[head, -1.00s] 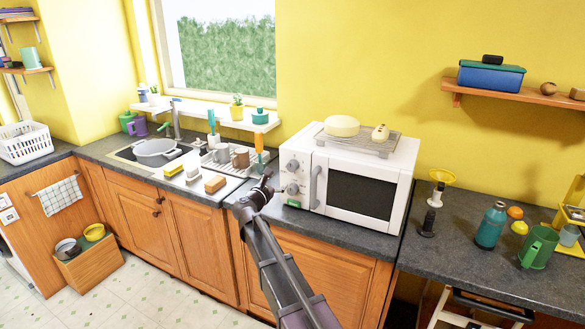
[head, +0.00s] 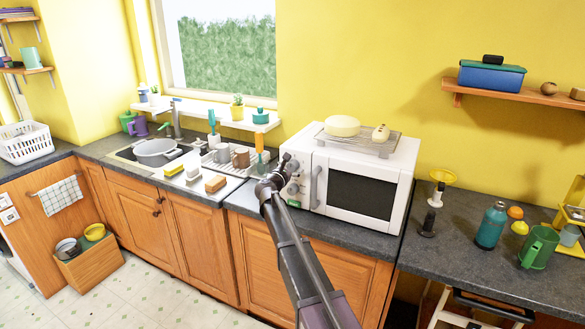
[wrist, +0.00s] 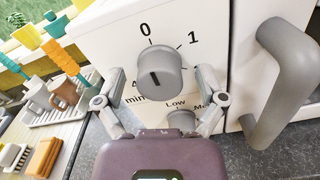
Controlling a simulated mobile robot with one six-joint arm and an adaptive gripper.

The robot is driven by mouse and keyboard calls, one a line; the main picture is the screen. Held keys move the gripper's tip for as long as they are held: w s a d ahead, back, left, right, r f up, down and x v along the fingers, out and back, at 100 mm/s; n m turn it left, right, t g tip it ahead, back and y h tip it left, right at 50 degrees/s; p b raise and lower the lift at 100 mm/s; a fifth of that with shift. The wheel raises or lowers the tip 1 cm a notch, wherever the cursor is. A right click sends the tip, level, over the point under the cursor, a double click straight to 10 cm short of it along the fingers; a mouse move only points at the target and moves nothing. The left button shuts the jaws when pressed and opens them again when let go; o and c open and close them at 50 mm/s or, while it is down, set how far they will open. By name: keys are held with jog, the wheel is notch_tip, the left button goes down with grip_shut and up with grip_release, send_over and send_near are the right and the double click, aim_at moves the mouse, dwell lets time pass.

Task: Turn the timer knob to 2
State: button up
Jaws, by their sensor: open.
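The timer knob (wrist: 160,72) is a grey dial on the white microwave (head: 362,187), with a dark mark on its face. In the wrist view, 0 and 1 are printed above it and "min" at lower left. The 2 is not visible. My gripper (wrist: 161,76) is open, with one finger on each side of the knob and a visible gap to both. In the head view my gripper (head: 280,174) is at the microwave's left-hand control panel and partly covers it. A lower knob (wrist: 182,120) marked "Low" is partly hidden by my gripper.
The microwave's grey door handle (wrist: 284,80) stands out to the right of the knobs. A dish rack (head: 222,164) with mugs and an orange-brown sponge (head: 215,184) lie to the left. A wire rack (head: 358,143) with food rests on top of the microwave.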

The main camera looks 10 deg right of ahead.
jog(key=c, duration=1.1)
jog(key=shift+d, duration=0.2)
jog(key=shift+a, duration=0.15)
jog(key=shift+c, duration=0.2)
